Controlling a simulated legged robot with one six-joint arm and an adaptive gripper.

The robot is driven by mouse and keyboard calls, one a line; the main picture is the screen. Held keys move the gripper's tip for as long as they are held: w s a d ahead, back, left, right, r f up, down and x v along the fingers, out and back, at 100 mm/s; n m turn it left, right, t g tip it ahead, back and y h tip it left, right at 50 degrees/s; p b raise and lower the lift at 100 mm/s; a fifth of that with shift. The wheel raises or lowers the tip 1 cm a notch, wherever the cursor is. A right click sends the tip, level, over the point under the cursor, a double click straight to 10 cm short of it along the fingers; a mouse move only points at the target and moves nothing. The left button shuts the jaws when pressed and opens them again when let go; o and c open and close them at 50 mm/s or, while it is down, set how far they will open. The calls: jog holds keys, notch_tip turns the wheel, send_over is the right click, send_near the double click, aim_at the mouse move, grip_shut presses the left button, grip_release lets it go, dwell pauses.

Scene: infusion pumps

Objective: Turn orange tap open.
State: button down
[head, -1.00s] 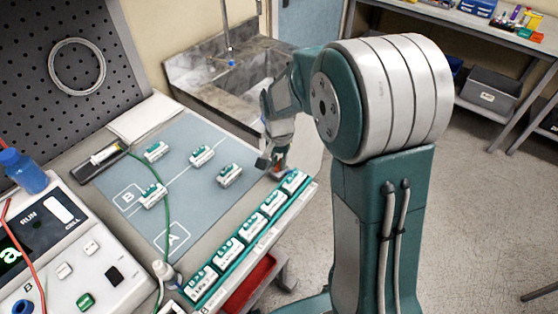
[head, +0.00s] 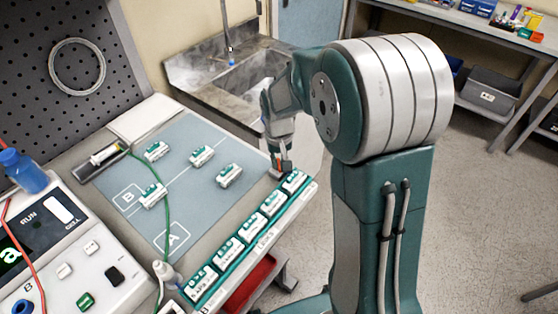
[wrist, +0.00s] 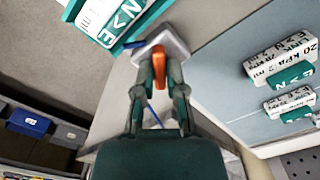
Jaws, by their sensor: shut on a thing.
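The orange tap (wrist: 159,66) shows in the wrist view as a narrow upright orange handle at the end of a pale block (wrist: 168,42). My gripper (wrist: 158,82) is shut on the orange tap, with one finger on each side of it. In the head view my gripper (head: 282,163) is low at the far right corner of the bench, just beyond the end of the row of white-and-green modules (head: 272,202). The tap is largely hidden by the fingers there. A blue piece (wrist: 134,44) shows to the left of the tap.
Several loose white-and-green modules lie on the blue-grey mat (head: 185,215). A green tube (head: 167,205) crosses the mat. A pump console (head: 75,250) stands at the left, and a sink (head: 240,78) lies behind my gripper. A white-and-green module (wrist: 112,18) is close by in the wrist view.

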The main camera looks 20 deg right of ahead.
jog(key=shift+w, duration=0.1)
jog(key=c, duration=0.7)
grip_release()
jog(key=shift+a, duration=0.1)
notch_tip(320, 180, up, 12)
jog(key=shift+f, duration=0.1)
jog(key=s+r+t, duration=0.2)
jog(key=s, duration=0.8)
jog(key=s+r+t, duration=0.3)
jog(key=s, duration=0.8)
jog(key=shift+r+n+t, duration=0.3)
